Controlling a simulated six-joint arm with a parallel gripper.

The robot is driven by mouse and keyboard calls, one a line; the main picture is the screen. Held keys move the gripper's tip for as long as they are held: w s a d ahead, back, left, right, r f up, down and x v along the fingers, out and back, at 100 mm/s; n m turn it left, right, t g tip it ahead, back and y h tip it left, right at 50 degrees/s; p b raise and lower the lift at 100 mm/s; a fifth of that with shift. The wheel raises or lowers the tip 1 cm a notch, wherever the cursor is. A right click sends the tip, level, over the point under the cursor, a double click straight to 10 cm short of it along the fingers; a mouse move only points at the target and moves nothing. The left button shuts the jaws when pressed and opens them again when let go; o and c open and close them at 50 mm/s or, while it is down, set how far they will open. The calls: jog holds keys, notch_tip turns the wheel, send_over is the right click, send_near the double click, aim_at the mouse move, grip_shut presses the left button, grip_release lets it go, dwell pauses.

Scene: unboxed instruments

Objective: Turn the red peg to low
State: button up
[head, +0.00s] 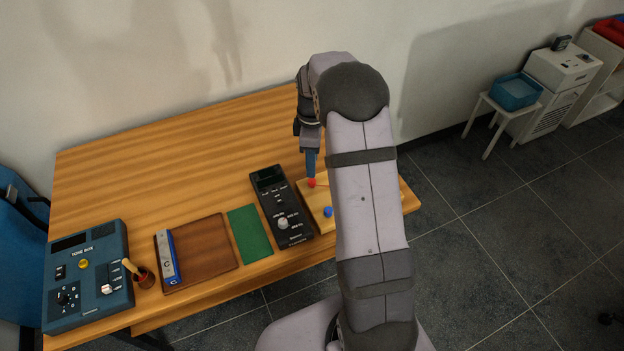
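The red peg (311,183) shows as a small red knob on the light wooden board (316,200) at the right end of the table. A blue peg (328,212) is on the same board, nearer the front edge. My gripper (311,174) points down right at the red peg, its blue fingertips just above or touching it; I cannot tell which. The gap between the fingers does not show, so I cannot tell whether they are open or shut. My arm hides the right part of the board, and no low marking can be read.
A black instrument (268,180) with a knob stands left of the board. The table's back half (190,150) is clear.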

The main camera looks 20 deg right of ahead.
aim_at(312, 181)
jog(key=shift+f+p, duration=1.3)
jog(key=shift+f, duration=2.35)
jog(key=shift+c, duration=0.7)
grip_shut()
